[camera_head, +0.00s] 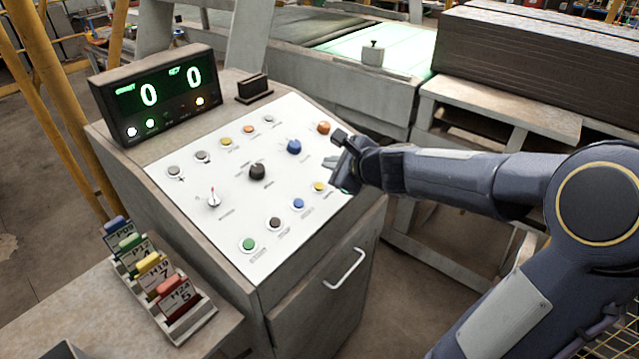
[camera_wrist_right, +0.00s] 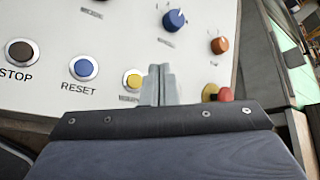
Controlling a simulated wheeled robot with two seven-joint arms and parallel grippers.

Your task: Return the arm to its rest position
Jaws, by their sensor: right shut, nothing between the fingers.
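My right arm comes in from the right in the head view. Its gripper (camera_head: 338,168) is over the right edge of the white control panel (camera_head: 185,235). In the wrist view the right gripper's fingers (camera_wrist_right: 158,75) are together, with nothing between them. They appear close to a yellow button (camera_wrist_right: 132,78). A blue RESET button (camera_wrist_right: 84,68) and a dark STOP button (camera_wrist_right: 20,51) lie to the left. A blue knob (camera_wrist_right: 174,20) and an orange knob (camera_wrist_right: 219,45) are farther up. A red and yellow control (camera_wrist_right: 225,94) is partly hidden beside the fingers. My left gripper is not in view.
A display (camera_head: 160,93) reading 0 and 0 stands on the console's back left. A rack of coloured tags (camera_head: 190,320) sits at the lower left. A door handle (camera_head: 345,270) juts from the console front. A conveyor and a stack of boards (camera_head: 530,65) are behind.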

